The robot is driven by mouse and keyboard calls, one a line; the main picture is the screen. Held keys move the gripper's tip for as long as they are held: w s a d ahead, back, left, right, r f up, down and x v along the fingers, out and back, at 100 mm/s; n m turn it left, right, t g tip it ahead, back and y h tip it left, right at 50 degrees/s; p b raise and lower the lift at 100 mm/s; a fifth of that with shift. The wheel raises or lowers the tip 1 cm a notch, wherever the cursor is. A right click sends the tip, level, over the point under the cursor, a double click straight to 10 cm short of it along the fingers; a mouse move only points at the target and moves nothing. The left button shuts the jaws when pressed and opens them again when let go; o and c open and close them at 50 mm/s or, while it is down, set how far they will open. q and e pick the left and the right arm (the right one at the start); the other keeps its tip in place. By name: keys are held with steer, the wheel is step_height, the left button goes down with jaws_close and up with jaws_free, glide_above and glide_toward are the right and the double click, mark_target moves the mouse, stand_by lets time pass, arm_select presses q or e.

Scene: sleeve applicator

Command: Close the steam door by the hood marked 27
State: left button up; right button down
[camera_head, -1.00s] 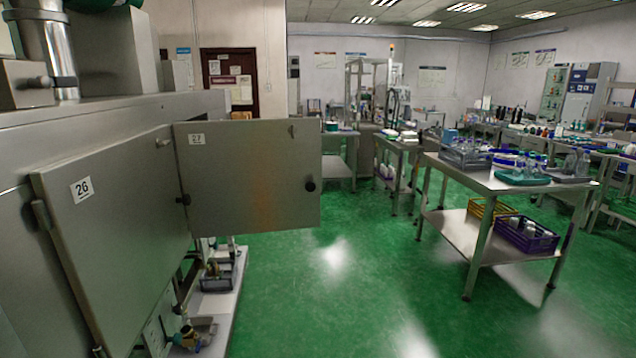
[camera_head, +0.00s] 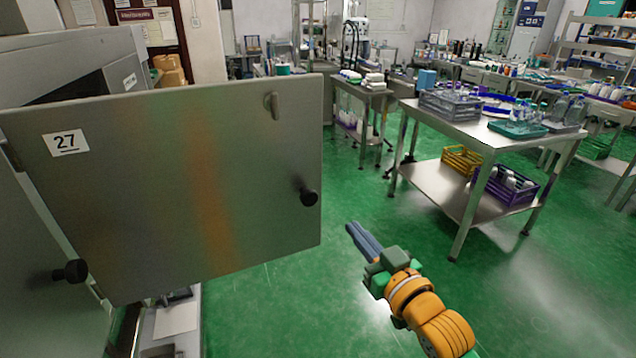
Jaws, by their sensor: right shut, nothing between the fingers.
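The steel door marked 27 (camera_head: 160,200) stands open on the left of the head view, swung out from the machine. Its number label is at its upper left. A black knob (camera_head: 308,197) sits near its free right edge, with a small latch (camera_head: 272,105) above. My right gripper (camera_head: 352,228) is shut and empty, in front of the green floor, to the right of the door's free edge and apart from it in the picture. The dark opening (camera_head: 85,88) of the machine shows partly behind the door's top edge. My left gripper is not in view.
Another steel door with a black knob (camera_head: 70,271) is at the lower left. A steel table (camera_head: 440,190) with trays of bottles and crates below stands at the right. Green floor (camera_head: 330,285) is clear between the door and that table.

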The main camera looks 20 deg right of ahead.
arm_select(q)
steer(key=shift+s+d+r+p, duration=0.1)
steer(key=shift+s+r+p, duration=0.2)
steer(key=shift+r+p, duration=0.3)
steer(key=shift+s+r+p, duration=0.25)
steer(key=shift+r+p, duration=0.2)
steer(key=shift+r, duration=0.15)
arm_select(e)
steer(key=w+a, duration=0.1)
steer(key=w, duration=1.1)
steer(key=shift+a+r, duration=0.15)
steer(key=shift+a, duration=0.15)
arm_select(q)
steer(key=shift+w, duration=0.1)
arm_select(e)
steer(key=shift+w, duration=0.2)
